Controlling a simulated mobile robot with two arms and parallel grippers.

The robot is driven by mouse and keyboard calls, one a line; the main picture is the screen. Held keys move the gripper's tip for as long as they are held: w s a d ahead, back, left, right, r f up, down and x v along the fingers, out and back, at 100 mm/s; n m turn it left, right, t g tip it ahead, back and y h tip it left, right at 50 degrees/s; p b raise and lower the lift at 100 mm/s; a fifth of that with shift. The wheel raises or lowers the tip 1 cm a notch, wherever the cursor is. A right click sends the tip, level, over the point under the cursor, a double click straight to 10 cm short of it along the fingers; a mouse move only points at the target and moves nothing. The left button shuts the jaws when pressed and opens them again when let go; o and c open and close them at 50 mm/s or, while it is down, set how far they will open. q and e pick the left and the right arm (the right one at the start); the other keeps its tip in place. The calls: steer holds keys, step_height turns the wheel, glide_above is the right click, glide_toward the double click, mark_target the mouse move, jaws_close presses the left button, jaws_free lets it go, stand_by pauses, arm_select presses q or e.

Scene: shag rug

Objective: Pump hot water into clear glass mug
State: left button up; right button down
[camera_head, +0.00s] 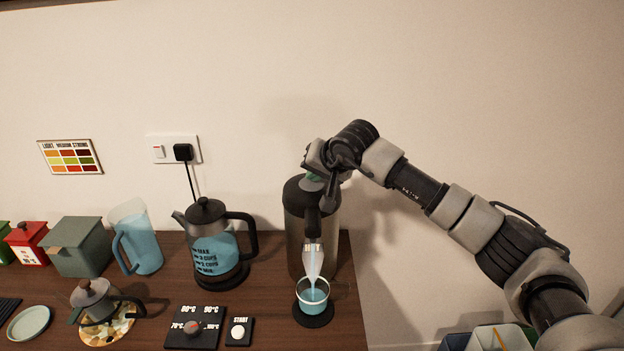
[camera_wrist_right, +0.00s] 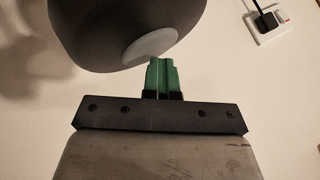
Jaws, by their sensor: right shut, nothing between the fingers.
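The hot-water pump dispenser (camera_head: 296,240), a tall dark and grey flask marked HOT, stands near the right end of the counter. Water (camera_head: 313,270) runs from its spout into the clear glass mug (camera_head: 314,301), which stands upright below on a round black coaster and holds bluish water. My right gripper (camera_head: 316,177) is at the dispenser's top, pointing down, with its fingers shut and empty. In the right wrist view its green fingertips (camera_wrist_right: 163,75) are together against or close to the pale round button (camera_wrist_right: 150,46) on the dark top. Contact is hard to tell. My left gripper is out of view.
A kettle (camera_head: 208,240), a jug (camera_head: 142,240) and a small teapot (camera_head: 95,300) stand to the left. A temperature panel (camera_head: 194,328) and START switch (camera_head: 239,332) lie in front. Bins (camera_head: 500,338) stand beyond the counter's right edge.

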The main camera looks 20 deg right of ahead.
steer(key=shift+f, duration=0.1)
stand_by(0.3)
steer(key=shift+r+p, duration=0.6)
steer(key=shift+r, duration=0.65)
step_height(320, 180, up, 5)
steer(key=shift+r+p, duration=0.1)
steer(key=shift+p, duration=1.05)
